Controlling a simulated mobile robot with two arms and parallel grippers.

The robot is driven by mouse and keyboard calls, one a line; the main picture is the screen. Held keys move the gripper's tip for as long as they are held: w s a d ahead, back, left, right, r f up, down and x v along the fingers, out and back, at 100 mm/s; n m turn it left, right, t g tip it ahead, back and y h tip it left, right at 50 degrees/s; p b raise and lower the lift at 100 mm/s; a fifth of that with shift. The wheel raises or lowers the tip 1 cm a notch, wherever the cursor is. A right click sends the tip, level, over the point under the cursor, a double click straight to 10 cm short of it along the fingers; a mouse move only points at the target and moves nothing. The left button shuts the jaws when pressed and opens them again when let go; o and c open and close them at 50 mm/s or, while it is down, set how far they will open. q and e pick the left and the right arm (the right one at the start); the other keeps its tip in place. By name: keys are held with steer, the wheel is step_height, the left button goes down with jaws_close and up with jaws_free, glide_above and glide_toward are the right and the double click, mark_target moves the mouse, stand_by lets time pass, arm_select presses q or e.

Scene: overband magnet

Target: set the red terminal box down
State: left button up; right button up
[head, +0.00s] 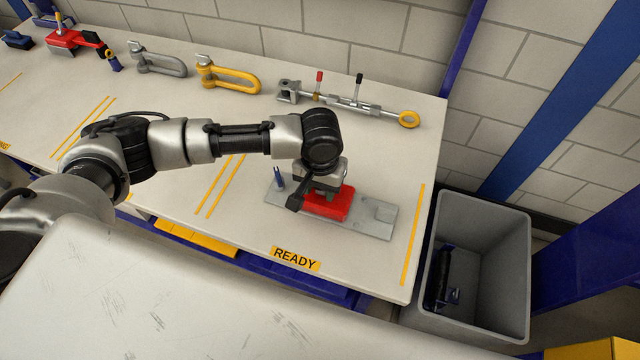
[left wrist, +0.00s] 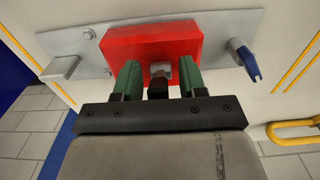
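The red terminal box (head: 330,204) sits on a grey mounting plate (head: 376,223) near the right end of the bench, by the READY label. In the left wrist view, the red box (left wrist: 150,42) appears to rest on the plate (left wrist: 226,30), with a dark and grey fitting (left wrist: 159,80) on its near side. My left gripper (head: 324,186) is over the box. Its green fingers (left wrist: 160,76) stand apart on either side of the fitting, with visible gaps, and their tips overlap the box's near edge. My right gripper is not in view.
Yellow and grey shackles (head: 230,79) and a turnbuckle (head: 350,104) lie along the bench's back. A blue peg (head: 279,178) stands on the plate's left end. A grey bin (head: 480,270) holding a dark blue item stands right of the bench. The bench between plate and turnbuckle is clear.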

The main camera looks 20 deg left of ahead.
arm_select(q)
step_height(320, 180, up, 12)
steer(key=shift+r, duration=0.15)
stand_by(0.6)
stand_by(0.4)
